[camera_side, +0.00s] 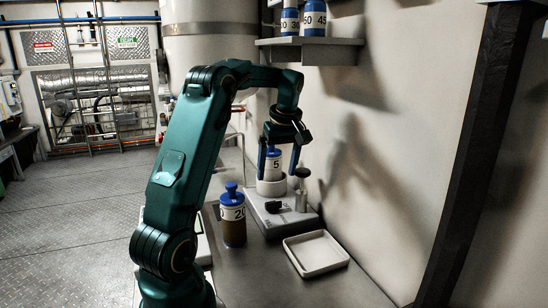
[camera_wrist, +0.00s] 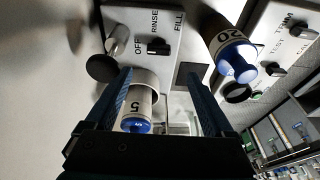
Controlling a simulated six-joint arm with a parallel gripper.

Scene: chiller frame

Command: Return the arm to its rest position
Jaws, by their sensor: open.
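My gripper (camera_side: 278,160) is open above the grey rinse-and-fill unit, pointing down. The bottle stands in a round white holder (camera_side: 271,188) on the unit.
The grey unit (camera_side: 262,215) has a black knob and a metal post. A brown bottle marked 20 (camera_side: 233,226) with a blue cap stands to its left. An empty white tray (camera_side: 316,254) lies in front. A shelf (camera_side: 318,43) with blue-and-white bottles juts from the wall above.

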